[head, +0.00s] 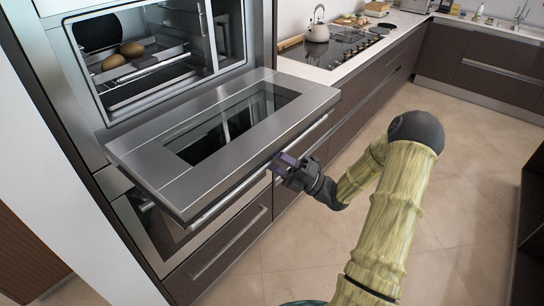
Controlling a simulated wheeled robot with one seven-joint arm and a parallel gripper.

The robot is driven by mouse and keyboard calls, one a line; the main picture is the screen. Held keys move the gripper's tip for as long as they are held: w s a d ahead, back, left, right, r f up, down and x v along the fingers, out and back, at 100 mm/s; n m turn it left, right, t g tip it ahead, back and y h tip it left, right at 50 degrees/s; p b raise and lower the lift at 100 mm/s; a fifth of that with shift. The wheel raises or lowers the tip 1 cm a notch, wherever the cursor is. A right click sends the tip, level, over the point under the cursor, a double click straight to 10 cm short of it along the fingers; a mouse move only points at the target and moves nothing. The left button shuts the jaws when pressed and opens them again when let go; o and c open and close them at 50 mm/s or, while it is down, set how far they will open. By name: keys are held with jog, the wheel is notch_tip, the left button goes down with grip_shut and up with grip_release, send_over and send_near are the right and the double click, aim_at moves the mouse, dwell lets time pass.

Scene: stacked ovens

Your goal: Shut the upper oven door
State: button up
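The upper oven door (150,155) is folded down and stands open, roughly level, with its dark glass window facing up. Its handle (240,178) runs under the front edge of the door. The upper oven cavity (165,75) is exposed, with a wire rack inside.
A counter with a hob (345,45) and a kettle (317,28) stands to the right. The tiled floor (475,200) is clear.

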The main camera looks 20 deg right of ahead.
jog(key=shift+w+a+r, duration=0.2)
jog(key=shift+a+r, duration=0.05)
jog(key=shift+a, duration=0.1)
grip_shut()
jog(key=shift+r, duration=0.1)
